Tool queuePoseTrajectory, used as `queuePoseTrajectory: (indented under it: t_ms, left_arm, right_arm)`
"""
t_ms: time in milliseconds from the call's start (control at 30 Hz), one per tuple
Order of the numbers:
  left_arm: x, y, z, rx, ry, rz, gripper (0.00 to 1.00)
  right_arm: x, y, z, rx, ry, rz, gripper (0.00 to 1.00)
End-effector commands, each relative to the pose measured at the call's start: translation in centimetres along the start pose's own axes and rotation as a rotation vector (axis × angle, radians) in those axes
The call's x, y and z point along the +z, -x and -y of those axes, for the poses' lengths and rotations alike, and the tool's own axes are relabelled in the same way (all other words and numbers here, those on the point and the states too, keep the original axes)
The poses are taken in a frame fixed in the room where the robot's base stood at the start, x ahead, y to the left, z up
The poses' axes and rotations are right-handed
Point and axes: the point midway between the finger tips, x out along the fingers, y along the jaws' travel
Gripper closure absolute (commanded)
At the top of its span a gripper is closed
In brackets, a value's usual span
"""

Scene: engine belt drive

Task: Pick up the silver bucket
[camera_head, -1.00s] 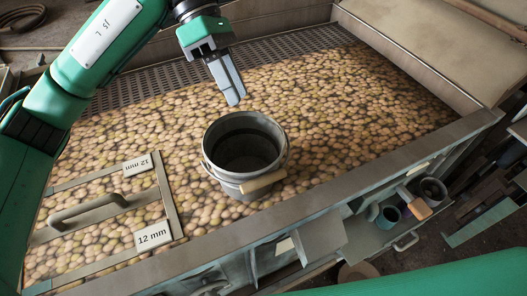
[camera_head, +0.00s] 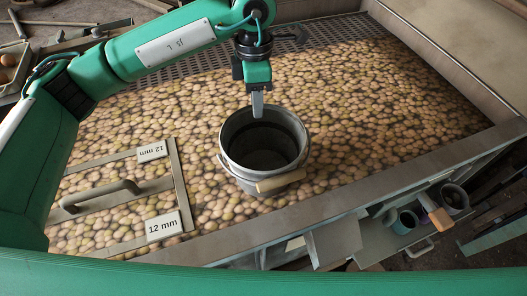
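The silver bucket (camera_head: 240,171) stands upright on a bed of potatoes or similar round produce near the tray's front edge. Its wooden handle grip (camera_head: 281,181) hangs at the front right side. My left gripper (camera_head: 258,112) points down at the bucket's far rim, with its fingertips overlapping the rim in the picture. I cannot tell whether it touches the rim. The fingers line up behind one another, so the gap between them is hidden. My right gripper is not in view; a green arm link of mine crosses the bottom of the view.
A metal frame with a handle (camera_head: 100,198) and "12 mm" labels lies left of the bucket. The tray's metal front edge (camera_head: 330,205) runs close to the bucket. A shelf at the lower right holds small cups (camera_head: 404,222) and a wooden-handled tool (camera_head: 436,212).

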Motion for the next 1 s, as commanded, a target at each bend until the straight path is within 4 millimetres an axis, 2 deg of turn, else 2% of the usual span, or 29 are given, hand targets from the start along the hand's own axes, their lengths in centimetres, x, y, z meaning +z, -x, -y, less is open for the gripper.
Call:
queuePoseTrajectory:
  t_ms: [167, 400, 567, 767, 900, 1000]
  left_arm:
    - [0.1, -1.1, 0.0, -0.004, 0.000, -0.001, 0.70]
    - [0.2, -4.1, -0.2, -0.004, 0.000, 0.000, 0.70]
    - [0.2, -5.1, -0.3, -0.001, 0.000, 0.000, 0.70]
    - [0.2, -5.2, -0.3, -0.001, -0.001, 0.000, 0.70]
    - [0.2, -5.2, -0.3, -0.001, -0.001, 0.000, 0.97]
    - [0.3, -5.2, -0.3, -0.001, -0.001, 0.001, 1.00]
  right_arm:
    - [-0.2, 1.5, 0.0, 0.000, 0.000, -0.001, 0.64]
    - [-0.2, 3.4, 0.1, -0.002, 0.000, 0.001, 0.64]
    - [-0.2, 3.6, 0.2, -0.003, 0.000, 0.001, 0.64]
    - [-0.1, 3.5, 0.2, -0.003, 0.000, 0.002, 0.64]
    - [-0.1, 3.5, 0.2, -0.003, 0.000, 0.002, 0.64]
    - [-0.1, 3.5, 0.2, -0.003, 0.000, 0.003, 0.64]
